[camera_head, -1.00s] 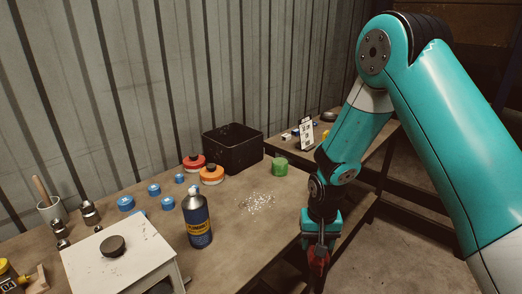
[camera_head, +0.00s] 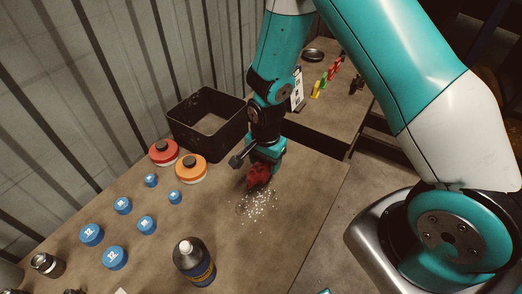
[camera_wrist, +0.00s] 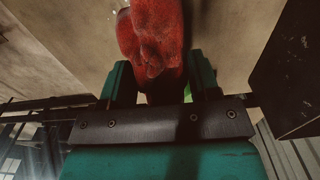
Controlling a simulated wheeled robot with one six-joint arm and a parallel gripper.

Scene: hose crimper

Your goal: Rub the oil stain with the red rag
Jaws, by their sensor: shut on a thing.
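My gripper (camera_head: 262,160) is shut on the red rag (camera_head: 258,177) and points down over the workbench. In the wrist view the rag (camera_wrist: 152,40) is bunched between the two teal fingers and sticks out past them. A patch of white specks (camera_head: 258,208) lies on the bench right in front of the rag. The rag is at the far edge of this patch, low over the bench or touching it; I cannot tell which. I cannot make out a dark oil stain apart from the specks; the rag and gripper may cover part of it.
A black bin (camera_head: 208,122) stands left of my gripper, with red (camera_head: 163,152) and orange (camera_head: 190,169) round containers before it. Several blue caps (camera_head: 115,258) and a dark spray can (camera_head: 194,262) stand nearer. The bench right of the specks is clear.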

